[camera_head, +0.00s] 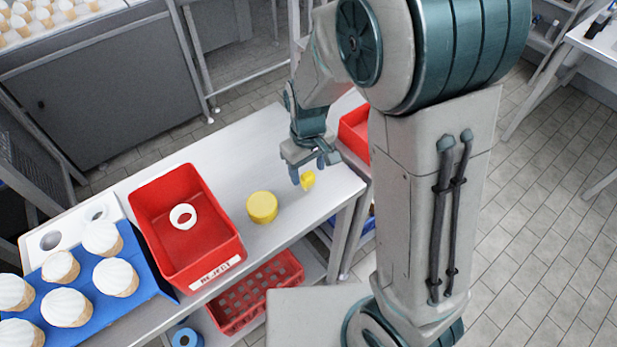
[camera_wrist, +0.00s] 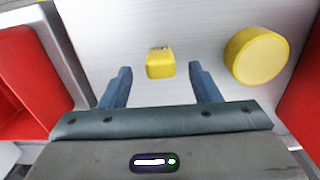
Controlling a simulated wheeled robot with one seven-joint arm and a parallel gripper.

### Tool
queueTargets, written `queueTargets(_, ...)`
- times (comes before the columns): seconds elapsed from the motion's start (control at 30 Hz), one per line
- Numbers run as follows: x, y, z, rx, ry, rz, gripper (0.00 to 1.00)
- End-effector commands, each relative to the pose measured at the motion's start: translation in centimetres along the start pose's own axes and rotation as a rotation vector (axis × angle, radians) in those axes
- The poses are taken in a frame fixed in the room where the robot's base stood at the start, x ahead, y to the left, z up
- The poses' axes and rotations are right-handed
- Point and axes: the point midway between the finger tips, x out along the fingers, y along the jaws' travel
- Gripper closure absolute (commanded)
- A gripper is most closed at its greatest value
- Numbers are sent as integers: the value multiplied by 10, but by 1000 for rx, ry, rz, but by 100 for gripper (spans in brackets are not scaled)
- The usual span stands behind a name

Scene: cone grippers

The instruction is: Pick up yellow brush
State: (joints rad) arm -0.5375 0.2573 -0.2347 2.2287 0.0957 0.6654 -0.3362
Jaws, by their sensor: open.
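The yellow brush (camera_head: 308,181) looks like a small blocky yellow piece on the light metal table, near its right end. No bristles can be made out. In the wrist view the brush (camera_wrist: 160,66) lies between the lines of my two blue fingers, around and just beyond their tips, with a gap on each side. My gripper (camera_head: 314,172) is open and empty, pointing down over the brush; it partly covers the brush in the head view. I cannot tell the exact height of the fingertips above the table.
A round yellow tub (camera_head: 262,207) stands left of the brush; it is at the right in the wrist view (camera_wrist: 256,56). A red reject bin (camera_head: 170,200) holding a white ring stands further left. Another red bin (camera_head: 354,130) is beyond the table's right end.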

Motion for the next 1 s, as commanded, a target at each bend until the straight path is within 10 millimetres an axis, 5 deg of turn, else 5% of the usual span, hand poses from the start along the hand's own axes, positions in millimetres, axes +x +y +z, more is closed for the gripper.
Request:
queueTargets(0.2,24,0,0,1,-2,0,44)
queueTargets(0.47,27,0,0,1,1,0,44)
queueTargets(0.5,27,0,0,1,1,0,46)
queueTargets(0.67,27,0,0,0,1,0,91)
queueTargets(1.0,26,0,0,0,2,0,92)
